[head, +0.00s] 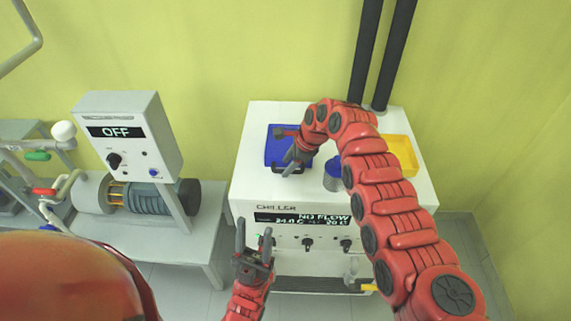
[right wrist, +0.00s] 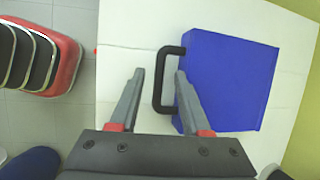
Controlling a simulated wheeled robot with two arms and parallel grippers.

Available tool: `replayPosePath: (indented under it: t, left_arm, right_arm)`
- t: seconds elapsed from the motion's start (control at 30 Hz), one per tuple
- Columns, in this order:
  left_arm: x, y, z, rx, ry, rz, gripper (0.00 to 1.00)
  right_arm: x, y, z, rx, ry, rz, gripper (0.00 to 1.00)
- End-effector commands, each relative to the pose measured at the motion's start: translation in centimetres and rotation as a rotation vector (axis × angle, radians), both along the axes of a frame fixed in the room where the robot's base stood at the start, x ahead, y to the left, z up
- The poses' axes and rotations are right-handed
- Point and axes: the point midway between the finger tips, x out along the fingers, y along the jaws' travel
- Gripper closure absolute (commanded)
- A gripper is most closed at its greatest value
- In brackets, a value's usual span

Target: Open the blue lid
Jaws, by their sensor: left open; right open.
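The blue lid (head: 280,149) lies closed and flat on top of the white chiller (head: 258,120). It also shows in the right wrist view (right wrist: 228,82), with a black handle (right wrist: 162,80) on its near edge. My right gripper (head: 290,165) is over the lid's handle side in the head view. In the right wrist view the right gripper (right wrist: 158,78) is open, with the handle between its two fingertips; I cannot tell whether they touch it. My left gripper (head: 254,236) is open and empty, low in front of the chiller's front panel.
A round blue cap (head: 333,176) and a yellow tray (head: 402,152) are on the chiller top, right of the lid. Dark pipes (head: 378,60) rise behind it. A control box reading OFF (head: 128,137) and a motor (head: 150,198) stand on a bench at left.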

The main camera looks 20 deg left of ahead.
Motion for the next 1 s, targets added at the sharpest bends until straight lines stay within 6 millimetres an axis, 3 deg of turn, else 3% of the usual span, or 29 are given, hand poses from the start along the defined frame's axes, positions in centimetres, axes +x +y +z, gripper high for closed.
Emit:
replayPosePath:
  t: [0.2,0.57,0.83,1.0]
  left_arm:
    - [0.0,0.0,0.0,0.000,0.000,0.000,0.50]
    - [0.0,0.0,0.0,0.000,0.000,0.000,0.50]
    - [0.0,0.0,0.0,0.000,0.000,0.000,0.50]
    - [0.0,0.0,0.0,0.000,0.000,0.000,0.50]
  right_arm:
    - [0.0,0.6,-1.4,0.000,0.002,-0.001,0.53]
    - [0.1,0.8,-1.6,0.002,-0.001,-0.002,0.53]
    - [0.1,0.7,-1.6,0.002,-0.001,-0.002,0.98]
    - [0.1,0.7,-1.6,0.002,-0.001,-0.002,1.00]
